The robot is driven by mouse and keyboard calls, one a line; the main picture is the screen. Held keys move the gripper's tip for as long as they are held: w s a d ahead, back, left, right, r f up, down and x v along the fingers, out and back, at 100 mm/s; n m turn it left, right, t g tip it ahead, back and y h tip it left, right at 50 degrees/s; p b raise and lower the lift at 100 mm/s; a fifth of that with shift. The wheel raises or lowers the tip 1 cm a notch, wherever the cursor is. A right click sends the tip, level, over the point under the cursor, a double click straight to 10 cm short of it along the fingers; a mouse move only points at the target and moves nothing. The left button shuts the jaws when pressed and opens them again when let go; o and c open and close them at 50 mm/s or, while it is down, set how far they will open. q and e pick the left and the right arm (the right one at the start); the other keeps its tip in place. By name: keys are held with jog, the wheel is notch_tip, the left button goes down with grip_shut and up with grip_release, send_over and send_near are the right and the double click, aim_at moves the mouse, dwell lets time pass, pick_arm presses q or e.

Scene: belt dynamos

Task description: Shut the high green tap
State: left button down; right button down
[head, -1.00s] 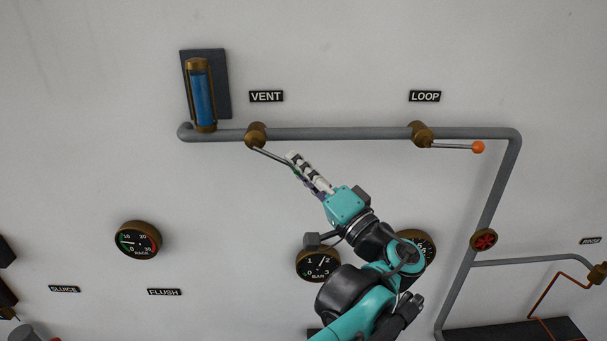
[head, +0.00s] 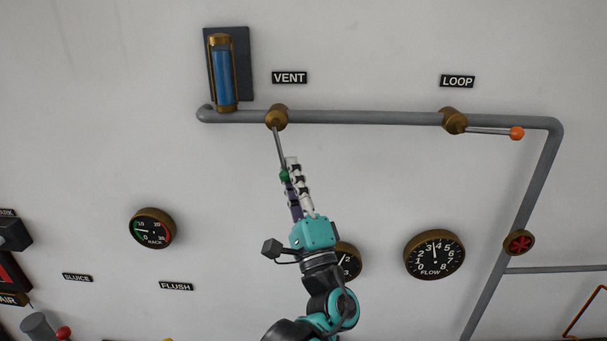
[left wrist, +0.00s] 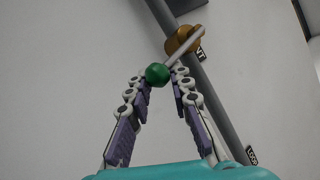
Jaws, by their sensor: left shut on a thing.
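The high green tap is the VENT tap, a brass valve body (head: 277,117) on the horizontal grey pipe. Its thin lever (head: 279,148) hangs almost straight down, tilted slightly right at the bottom, across the line of the pipe. A green ball (head: 284,176) ends the lever. My left gripper (head: 289,168) reaches up from below and is shut on the green ball. In the left wrist view the green ball (left wrist: 157,74) sits between the two fingertips, with the lever running up to the brass body (left wrist: 182,40). My right gripper is not in view.
The LOOP tap (head: 454,121) has an orange-ended lever lying nearly along the pipe (head: 360,117). A blue sight glass (head: 223,75) stands left of VENT. The wall around the lever is clear.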

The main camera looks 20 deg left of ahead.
pick_arm(q)
jog(key=shift+s+a, duration=0.25)
jog(key=shift+a, duration=0.85)
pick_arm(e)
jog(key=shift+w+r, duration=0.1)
pick_arm(q)
jog(key=c, duration=1.3)
grip_release()
jog(key=shift+a, duration=0.2)
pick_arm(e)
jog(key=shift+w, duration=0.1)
pick_arm(q)
jog(key=shift+d+v, duration=0.2)
jog(key=shift+v, duration=5.85)
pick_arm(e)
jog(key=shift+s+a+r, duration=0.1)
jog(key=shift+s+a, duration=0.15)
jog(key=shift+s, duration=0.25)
